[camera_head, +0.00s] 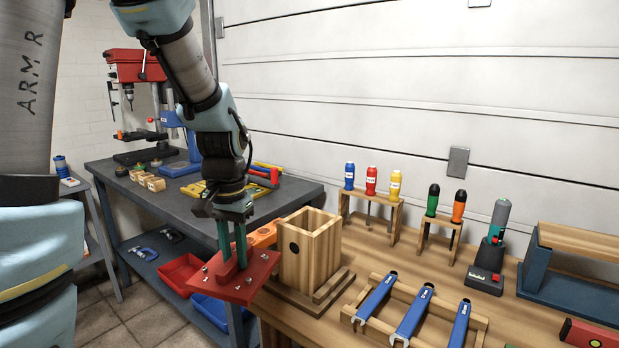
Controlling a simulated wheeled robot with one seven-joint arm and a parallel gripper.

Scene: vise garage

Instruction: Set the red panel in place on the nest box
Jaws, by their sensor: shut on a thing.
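The red panel (245,284) is a flat red plate with small metal screws near its corners. My gripper (232,258) is shut on the panel from above, its green fingers standing on its upper face. The panel is held roughly flat, to the left of the nest box and beyond the bench's left edge. The nest box (322,256) is a wooden box with an open top and a dark round hole in its left-facing side. It stands upright on a wooden base (303,299). A small gap seems to lie between panel and box, but I cannot tell exactly.
An orange object (263,236) sits behind the panel, left of the box. Blue wrenches (413,312) lie on a wooden rack in front right. Screwdriver stands (372,207) are behind. A grey table (258,206) with a drill press (140,75) stands back left.

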